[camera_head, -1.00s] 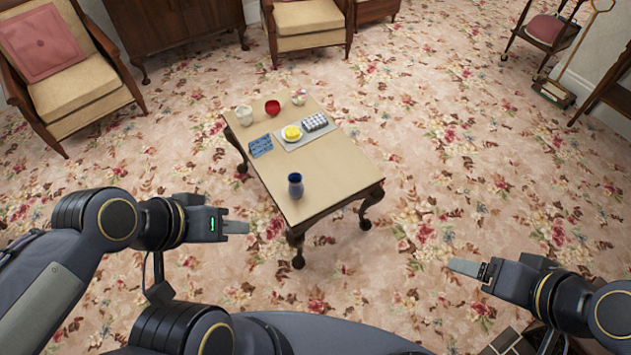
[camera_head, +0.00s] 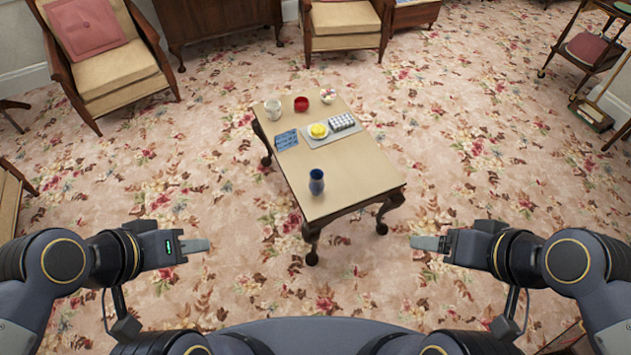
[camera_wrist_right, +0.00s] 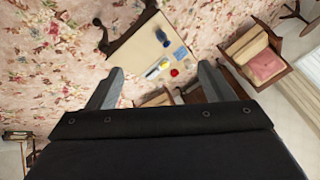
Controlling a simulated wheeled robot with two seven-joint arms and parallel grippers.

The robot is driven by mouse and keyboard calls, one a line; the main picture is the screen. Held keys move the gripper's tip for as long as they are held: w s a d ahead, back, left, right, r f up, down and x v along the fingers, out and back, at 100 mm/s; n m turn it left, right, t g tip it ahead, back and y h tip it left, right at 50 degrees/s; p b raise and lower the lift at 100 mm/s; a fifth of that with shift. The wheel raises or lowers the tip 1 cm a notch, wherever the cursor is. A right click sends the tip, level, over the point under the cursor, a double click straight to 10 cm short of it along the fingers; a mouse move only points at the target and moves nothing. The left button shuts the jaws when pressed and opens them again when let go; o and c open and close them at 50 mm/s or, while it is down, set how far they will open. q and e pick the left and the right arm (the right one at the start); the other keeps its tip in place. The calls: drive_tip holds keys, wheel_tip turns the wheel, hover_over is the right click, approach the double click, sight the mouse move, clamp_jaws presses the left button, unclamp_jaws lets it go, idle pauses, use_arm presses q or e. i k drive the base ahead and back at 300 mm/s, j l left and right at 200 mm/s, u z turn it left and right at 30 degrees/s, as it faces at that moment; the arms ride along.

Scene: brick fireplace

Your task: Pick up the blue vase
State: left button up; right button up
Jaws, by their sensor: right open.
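The blue vase (camera_head: 316,182) stands upright near the front end of a small wooden table (camera_head: 350,178). It also shows in the right wrist view (camera_wrist_right: 162,38). My left gripper (camera_head: 207,245) is left of the table and apart from the vase; its finger gap cannot be made out. My right gripper (camera_head: 414,242) is right of the table's front end, also apart from the vase. In the right wrist view its two fingers are spread wide with nothing between them in its grasp (camera_wrist_right: 162,84).
On the table are a red bowl (camera_head: 301,104), a white cup (camera_head: 273,109), a blue card (camera_head: 286,140), a yellow item (camera_head: 318,130) on a tray and a white jar (camera_head: 328,95). Armchairs (camera_head: 107,50) stand behind. Patterned carpet around the table is open.

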sight(317, 185)
drive_tip(key=i+j, duration=1.1)
drive_tip(key=i+j+u, duration=0.05)
drive_tip(key=i, duration=0.05)
